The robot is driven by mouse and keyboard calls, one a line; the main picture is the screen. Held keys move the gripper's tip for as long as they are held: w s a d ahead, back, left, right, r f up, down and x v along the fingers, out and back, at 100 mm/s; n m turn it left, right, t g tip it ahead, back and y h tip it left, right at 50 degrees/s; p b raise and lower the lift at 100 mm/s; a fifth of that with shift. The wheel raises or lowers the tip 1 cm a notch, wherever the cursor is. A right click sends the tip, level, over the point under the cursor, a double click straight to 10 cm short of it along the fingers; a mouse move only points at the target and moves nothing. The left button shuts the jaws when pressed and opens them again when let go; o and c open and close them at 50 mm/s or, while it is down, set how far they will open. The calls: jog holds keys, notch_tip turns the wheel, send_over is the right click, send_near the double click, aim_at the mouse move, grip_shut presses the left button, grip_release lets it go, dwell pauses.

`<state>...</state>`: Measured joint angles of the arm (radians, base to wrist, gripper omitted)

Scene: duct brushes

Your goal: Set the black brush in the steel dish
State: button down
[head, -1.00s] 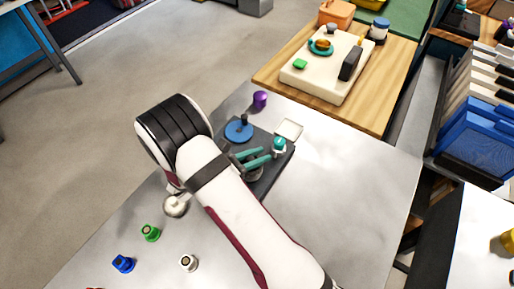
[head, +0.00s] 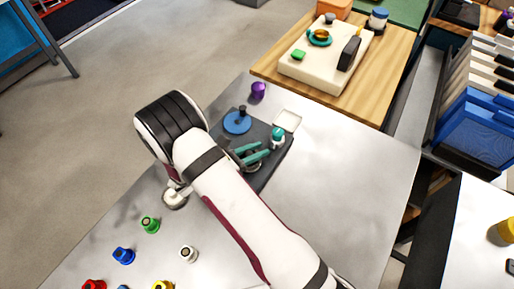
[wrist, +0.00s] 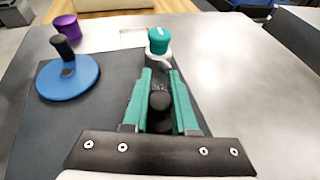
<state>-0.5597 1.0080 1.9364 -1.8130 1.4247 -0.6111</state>
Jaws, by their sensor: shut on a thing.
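The black brush (wrist: 160,103) shows in the wrist view as a dark round-topped piece between the teal fingers of my gripper (wrist: 160,88). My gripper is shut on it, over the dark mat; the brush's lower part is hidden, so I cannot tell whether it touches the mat. In the head view my gripper (head: 252,155) is over the same mat.
A blue disc with a black knob (wrist: 68,78) and a teal-topped piece (wrist: 159,42) stand close to my gripper. A purple piece (head: 258,90) and a pale square tray (head: 288,121) lie beyond. Green (head: 150,225), blue (head: 123,256) and white (head: 188,254) pieces stand at the front left.

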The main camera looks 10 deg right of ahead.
jog(key=shift+f, duration=0.1)
jog(key=c, duration=0.6)
grip_release()
jog(key=v, duration=1.5)
jog(key=shift+s+a+r, duration=0.2)
jog(key=shift+a+r, duration=0.05)
jog(key=shift+a, duration=0.05)
jog(key=s+d+r+m+g+y, duration=0.7)
jog(key=s+d+r+m+g, duration=0.4)
jog(key=m, duration=0.6)
jog(key=s+m+t+y, duration=0.1)
jog(key=s+m+y, duration=0.1)
jog(key=s+m, duration=0.1)
jog(key=s+m+t+y, duration=0.2)
jog(key=s+m, duration=0.1)
jog(key=m, duration=0.2)
jog(key=s+a+r+m+t+y, duration=0.1)
jog(key=s+m+y, duration=0.2)
jog(key=m, duration=0.1)
jog(key=shift+a+t, duration=0.1)
jog(key=shift+t, duration=0.2)
